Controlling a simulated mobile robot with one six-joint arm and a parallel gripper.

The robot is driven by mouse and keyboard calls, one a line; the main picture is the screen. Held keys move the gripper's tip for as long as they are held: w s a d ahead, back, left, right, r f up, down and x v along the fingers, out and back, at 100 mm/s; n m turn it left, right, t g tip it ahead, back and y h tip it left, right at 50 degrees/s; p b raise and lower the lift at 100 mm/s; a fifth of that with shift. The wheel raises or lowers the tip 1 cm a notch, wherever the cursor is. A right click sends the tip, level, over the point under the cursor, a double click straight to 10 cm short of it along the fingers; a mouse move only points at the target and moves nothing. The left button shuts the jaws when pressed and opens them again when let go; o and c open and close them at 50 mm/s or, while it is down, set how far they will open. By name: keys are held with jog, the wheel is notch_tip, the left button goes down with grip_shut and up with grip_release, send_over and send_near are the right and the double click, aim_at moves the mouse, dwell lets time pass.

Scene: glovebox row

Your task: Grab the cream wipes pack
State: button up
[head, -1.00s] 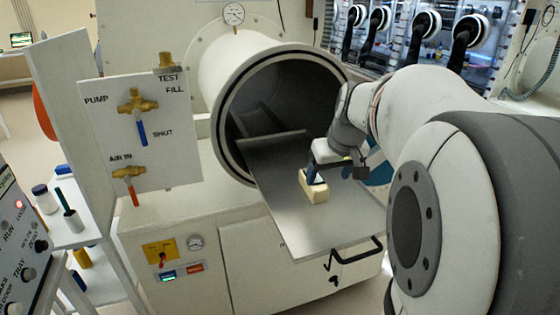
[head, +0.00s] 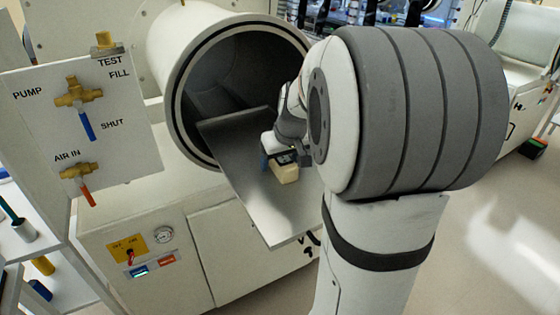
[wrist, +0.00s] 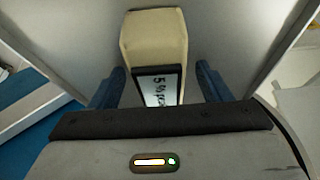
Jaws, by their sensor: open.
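The cream wipes pack (head: 287,174) rests on the grey sliding tray (head: 275,219) that sticks out of the round chamber. In the wrist view the pack (wrist: 155,38) shows its cream top and a dark-edged white label with black print. My gripper (wrist: 160,88) is open, with one blue finger on each side of the label end of the pack. Gaps show between the fingers and the pack. In the head view my gripper (head: 272,163) is at the pack's left side, and my arm hides part of it.
The round chamber mouth (head: 187,105) stands open behind the tray. A valve panel (head: 125,160) with blue and red handles is at the left. A shelf (head: 22,243) with bottles is at the far left. Open floor (head: 470,255) lies to the right.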

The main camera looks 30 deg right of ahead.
jog(key=c, duration=1.1)
jog(key=shift+c, duration=0.2)
